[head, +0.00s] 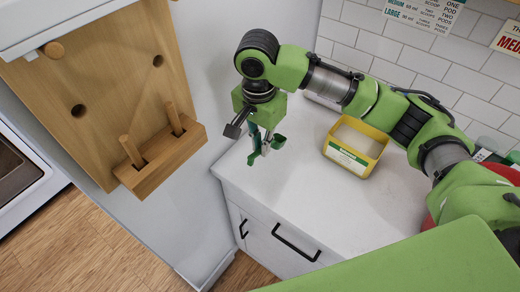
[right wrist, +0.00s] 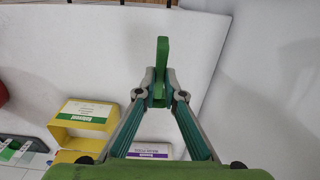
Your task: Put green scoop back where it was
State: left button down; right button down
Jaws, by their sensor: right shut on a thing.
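My right gripper (head: 263,150) is shut on the green scoop (head: 279,141) over the left end of the white counter. The scoop's green part also shows between the fingertips in the right wrist view (right wrist: 162,65). Part of the scoop is hidden by the fingers, and I cannot tell whether it touches the counter. An open yellow box (head: 355,147) with a green and white label stands on the counter to the right of the gripper. It also shows at the left in the right wrist view (right wrist: 72,130). My left gripper is not in view.
A wooden board (head: 105,75) with holes, pegs and a slotted ledge (head: 160,155) is at the left. The white counter (head: 310,205) is clear in front of the yellow box. A purple-labelled package (right wrist: 150,150) is partly hidden in the wrist view. A red object (head: 502,172) is at the right.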

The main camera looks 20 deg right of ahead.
jog(key=f, duration=0.1)
jog(key=w+f+p, duration=0.1)
jog(key=f, duration=0.1)
jog(key=shift+f, duration=0.2)
jog(key=shift+w+f, duration=0.1)
jog(key=shift+f, duration=0.4)
jog(key=shift+p, duration=0.3)
jog(key=c, duration=2.1)
grip_release()
jog(key=shift+f, duration=0.1)
jog(key=shift+c, duration=0.2)
